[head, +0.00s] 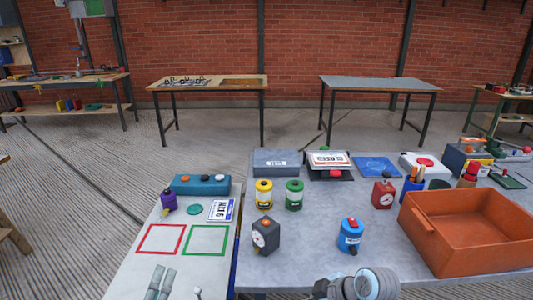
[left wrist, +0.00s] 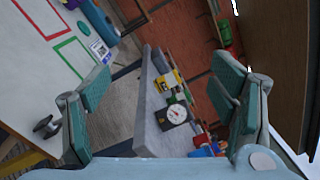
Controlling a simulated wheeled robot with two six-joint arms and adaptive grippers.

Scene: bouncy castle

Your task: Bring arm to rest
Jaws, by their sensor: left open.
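My left gripper (head: 162,282) shows at the bottom left of the head view, low at the near end of the white side table. In the left wrist view my left gripper (left wrist: 165,100) has its two teal-padded fingers spread wide, with nothing between them. Beyond the fingers I see floor, a table edge and a dark dial box (left wrist: 172,113). I cannot make out my right gripper in either view.
A rounded grey joint of mine (head: 365,286) shows at the grey table's front edge. The grey table holds an orange bin (head: 470,232), a blue canister (head: 350,236) and a dial box (head: 266,237). The white table (head: 135,278) carries red and green outlined squares.

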